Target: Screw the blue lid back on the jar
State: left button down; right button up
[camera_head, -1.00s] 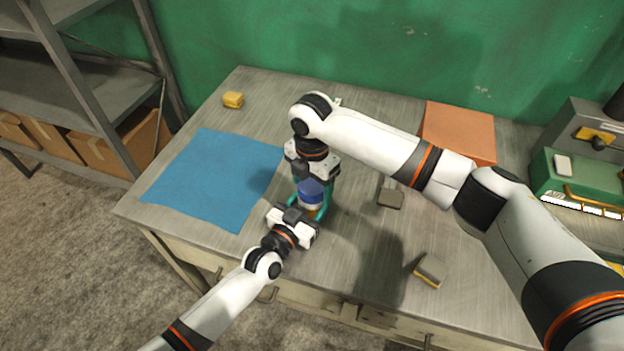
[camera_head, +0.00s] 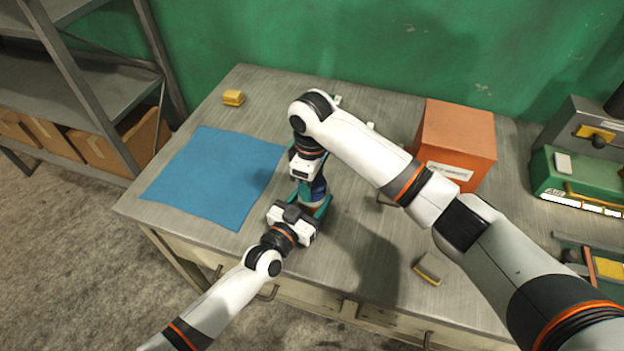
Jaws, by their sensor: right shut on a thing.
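The jar (camera_head: 313,206) stands on the workbench, right of the blue mat; only a small part of it shows. The blue lid (camera_head: 318,188) is at its top, mostly covered by my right gripper; I cannot tell how well it sits on the jar. My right gripper (camera_head: 312,187) points down from above and is shut on the lid. My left gripper (camera_head: 312,209) reaches in low from the front, its green fingers on either side of the jar, shut on it.
The blue mat (camera_head: 215,175) lies flat at the left. A yellow sponge-like block (camera_head: 233,97) is at the back left. An orange box (camera_head: 458,140) stands at the back right. A small grey and yellow block (camera_head: 430,268) lies at the front right. A green case (camera_head: 580,180) is far right.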

jog(key=m, duration=0.3)
jog(key=shift+m, duration=0.3)
jog(key=o, duration=1.2)
jog(key=shift+c, duration=0.2)
jog(key=shift+r, duration=0.1)
notch_tip(320, 180, up, 12)
pick_arm(q)
jog(key=shift+c, duration=1.9)
grip_release()
